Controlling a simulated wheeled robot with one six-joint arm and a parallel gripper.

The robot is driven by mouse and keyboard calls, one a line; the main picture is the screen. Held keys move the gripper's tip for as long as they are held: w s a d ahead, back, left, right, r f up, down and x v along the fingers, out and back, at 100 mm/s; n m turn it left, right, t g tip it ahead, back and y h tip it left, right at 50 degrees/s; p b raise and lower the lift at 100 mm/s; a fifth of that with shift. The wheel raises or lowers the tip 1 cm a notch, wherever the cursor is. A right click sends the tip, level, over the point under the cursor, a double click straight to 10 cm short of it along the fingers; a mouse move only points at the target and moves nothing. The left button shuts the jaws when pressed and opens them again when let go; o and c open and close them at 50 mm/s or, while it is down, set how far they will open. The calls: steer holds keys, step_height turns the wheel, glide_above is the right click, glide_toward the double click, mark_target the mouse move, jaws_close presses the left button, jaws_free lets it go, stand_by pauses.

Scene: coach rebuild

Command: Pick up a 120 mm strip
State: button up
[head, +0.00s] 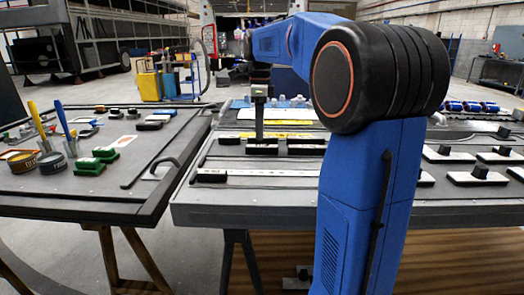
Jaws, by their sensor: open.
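My gripper (259,124) points straight down over the right-hand bench, below the blue arm's far end. Its fingers line up as one dark post, so the gap between them is hidden; it is open. Its tips are just above or beside a small black block (262,147); I cannot tell whether they touch. A second black block (305,147) lies to the right. Yellow strips (295,123) lie behind. A long pale strip (270,173) lies nearer the front, with a dark-and-white piece (211,175) at its left end. I cannot tell which piece is 120 mm long.
A left-hand bench (85,212) holds green blocks (90,166), tins (52,163) and brush pots. White plates with black knobs (478,176) sit on the right-hand bench. My arm hides its middle. The left front of that bench (240,194) is bare.

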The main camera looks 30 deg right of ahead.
mark_target(262, 146)
steer(key=f, duration=0.4)
steer(key=shift+d, duration=0.35)
steer(key=shift+f, duration=0.6)
jaws_close()
steer(key=shift+r, duration=0.1)
